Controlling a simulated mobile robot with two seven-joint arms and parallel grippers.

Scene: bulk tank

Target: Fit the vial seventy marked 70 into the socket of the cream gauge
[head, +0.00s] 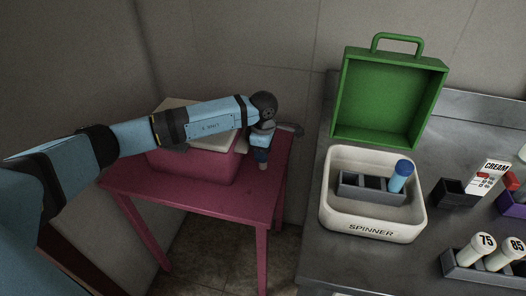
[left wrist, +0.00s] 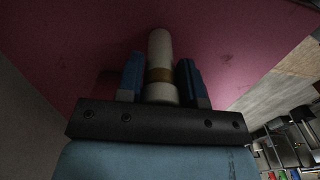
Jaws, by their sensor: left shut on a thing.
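My left gripper (head: 262,157) is over the right part of the red table. In the left wrist view its blue fingers (left wrist: 161,80) are shut on a pale vial (left wrist: 160,48) with a tan band. No number shows on this vial, so I cannot tell if it is the 70. The cream gauge shows at the right of the head view as a white card marked CREAM (head: 495,168), with a dark open block (head: 455,192) beside it. I cannot tell whether that block is its socket. My right gripper is not in view.
The red table (head: 215,202) carries a red box (head: 190,166). On the grey counter (head: 320,271) stand a cream SPINNER tub (head: 370,226) with a blue-capped vial (head: 400,176), an open green case (head: 390,99), and a rack (head: 462,267) with vials 75 (head: 480,249) and 85 (head: 508,253).

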